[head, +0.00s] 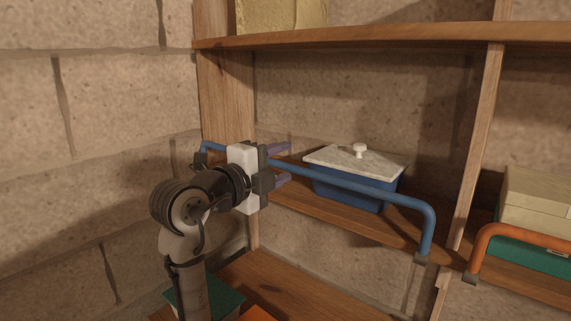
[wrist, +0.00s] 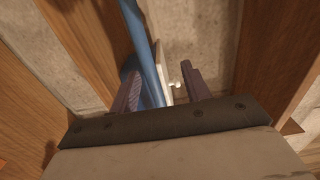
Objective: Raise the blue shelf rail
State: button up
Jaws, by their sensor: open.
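The blue shelf rail (head: 350,185) runs across the front of the middle shelf, bent down at its right end into a dark bracket. Its left end shows just left of my gripper. My gripper (head: 284,164) is at the rail's left part, with its two purple fingers apart, one above the other, pointing toward the shelf. In the wrist view, the blue rail (wrist: 146,52) passes close beside the left finger and shows in the gap of my open gripper (wrist: 163,82). I cannot tell whether it touches a finger. My wrist hides part of the rail in the head view.
A blue box (head: 345,188) with a pale lid (head: 355,160) and white knob stands behind the rail. An orange rail (head: 520,233) fronts the bay at right, past an upright post (head: 474,150). A wooden shelf (head: 380,36) lies above. A stone wall (head: 95,150) is at left.

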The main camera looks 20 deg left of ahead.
jog(key=b+v, duration=0.1)
jog(key=v, duration=0.6)
dwell(0.5)
